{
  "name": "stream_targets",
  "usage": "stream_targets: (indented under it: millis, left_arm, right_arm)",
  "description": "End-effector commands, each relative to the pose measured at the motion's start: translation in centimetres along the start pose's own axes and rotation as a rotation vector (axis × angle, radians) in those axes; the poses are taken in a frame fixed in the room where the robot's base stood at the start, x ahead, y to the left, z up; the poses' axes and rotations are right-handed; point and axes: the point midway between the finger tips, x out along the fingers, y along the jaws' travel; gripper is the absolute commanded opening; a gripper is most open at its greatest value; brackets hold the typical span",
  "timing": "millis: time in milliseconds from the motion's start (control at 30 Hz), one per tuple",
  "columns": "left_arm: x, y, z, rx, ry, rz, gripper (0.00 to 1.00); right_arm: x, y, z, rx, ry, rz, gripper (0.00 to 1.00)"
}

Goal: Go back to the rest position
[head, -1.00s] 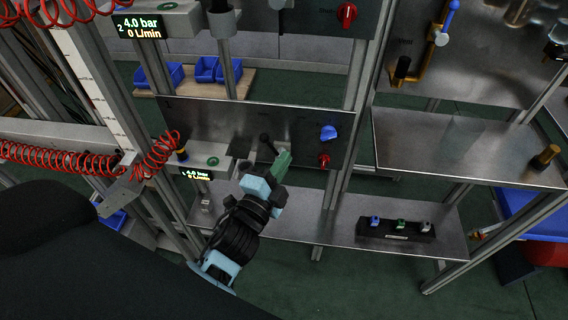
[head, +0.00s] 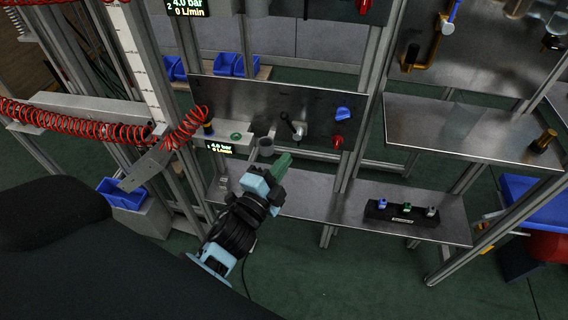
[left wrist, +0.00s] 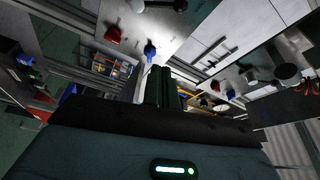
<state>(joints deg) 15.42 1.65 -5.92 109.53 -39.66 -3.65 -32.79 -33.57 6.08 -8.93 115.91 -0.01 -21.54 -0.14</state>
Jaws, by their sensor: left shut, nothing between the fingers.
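My left gripper (head: 281,165) shows in the head view, with green fingers closed together and nothing between them. It is in front of the lower metal panel (head: 270,105), below the small black-handled lever (head: 291,127), and apart from both as far as I can tell. In the left wrist view the green fingers (left wrist: 161,88) are also together and empty. My right gripper is in neither view.
A shelf (head: 320,197) runs below the panel and bears a black block (head: 402,216) with small coloured parts. A second shelf (head: 460,135) stands at the right. Red coiled hoses (head: 75,123) hang at the left. Green floor (head: 340,275) lies open in front.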

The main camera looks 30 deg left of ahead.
Motion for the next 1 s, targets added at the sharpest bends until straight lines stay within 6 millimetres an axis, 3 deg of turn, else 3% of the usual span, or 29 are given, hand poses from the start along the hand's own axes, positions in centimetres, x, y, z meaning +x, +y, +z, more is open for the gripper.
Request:
stream_targets:
  millis: [533,667,767,867,1000]
  left_arm:
    - [0.0,0.0,0.0,-0.001,0.000,0.000,0.00]
    - [-0.9,0.6,0.2,-0.039,-0.011,0.028,0.00]
    - [-3.2,2.2,0.7,-0.133,-0.043,0.095,0.00]
    - [-7.0,4.4,1.3,-0.286,-0.104,0.196,0.00]
    - [-13.6,7.2,1.8,-0.526,-0.220,0.342,0.00]
  right_arm:
    - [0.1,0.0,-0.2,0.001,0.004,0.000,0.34]
    - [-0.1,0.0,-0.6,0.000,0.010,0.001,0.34]
    - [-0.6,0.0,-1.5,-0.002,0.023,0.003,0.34]
    - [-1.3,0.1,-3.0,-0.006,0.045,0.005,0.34]
    - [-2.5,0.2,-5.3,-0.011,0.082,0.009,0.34]
